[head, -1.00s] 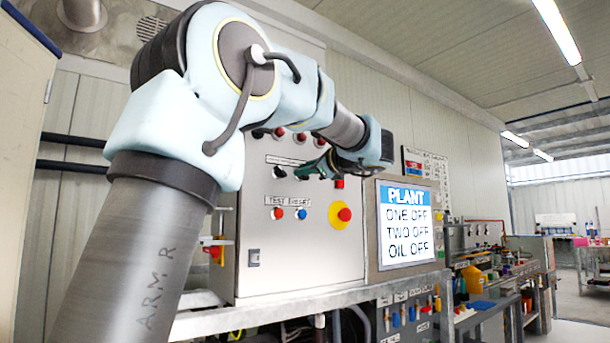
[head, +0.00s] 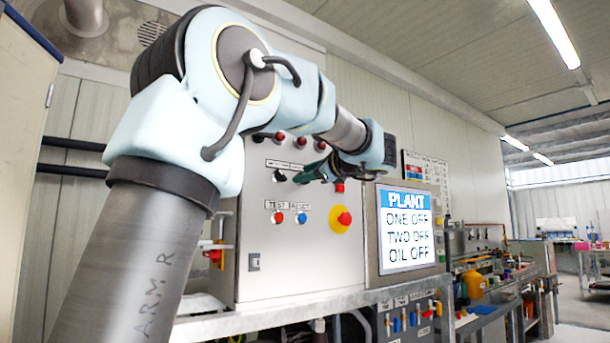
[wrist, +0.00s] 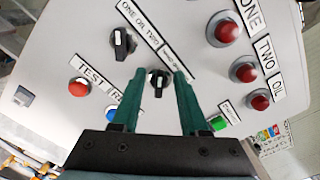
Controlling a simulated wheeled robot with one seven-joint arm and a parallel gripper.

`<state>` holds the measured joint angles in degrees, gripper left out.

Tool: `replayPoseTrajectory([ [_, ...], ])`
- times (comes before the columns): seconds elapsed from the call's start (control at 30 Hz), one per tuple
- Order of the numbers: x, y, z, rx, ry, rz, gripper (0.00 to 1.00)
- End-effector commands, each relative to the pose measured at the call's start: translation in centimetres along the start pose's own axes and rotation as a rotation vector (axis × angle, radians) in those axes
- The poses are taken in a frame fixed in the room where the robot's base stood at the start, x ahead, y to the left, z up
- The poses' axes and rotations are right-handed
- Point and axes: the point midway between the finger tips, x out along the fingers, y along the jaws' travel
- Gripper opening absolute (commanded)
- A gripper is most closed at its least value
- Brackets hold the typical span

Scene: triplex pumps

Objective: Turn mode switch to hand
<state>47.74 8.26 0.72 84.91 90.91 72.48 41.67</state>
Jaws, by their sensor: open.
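My gripper (wrist: 160,73) is open, with two green fingers pointing at the grey control panel (wrist: 50,60). In the wrist view a black rotary switch with a white mark (wrist: 158,83) shows between the fingers. I cannot tell whether the fingers touch it. A second black rotary switch (wrist: 123,42) is up and left of it, outside the fingers. The labels above them are partly readable: one reads ONE OIL TWO, the other is too blurred. In the head view my gripper (head: 313,171) is close to the panel front, and a black knob (head: 280,176) shows just left of its fingertips.
Red lamps (wrist: 228,32) are on the right of the panel in the wrist view. A red TEST button (wrist: 79,88) and a green button (wrist: 218,123) flank the fingers. A red emergency stop on yellow (head: 341,218) and a screen (head: 406,228) are nearby.

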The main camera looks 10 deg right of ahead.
Motion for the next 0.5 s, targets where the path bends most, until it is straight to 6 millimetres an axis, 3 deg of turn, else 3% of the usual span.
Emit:
replayPoseTrajectory([
  [0.5,-9.0,0.1,-0.2,0.001,0.003,-0.002,0.44],
])
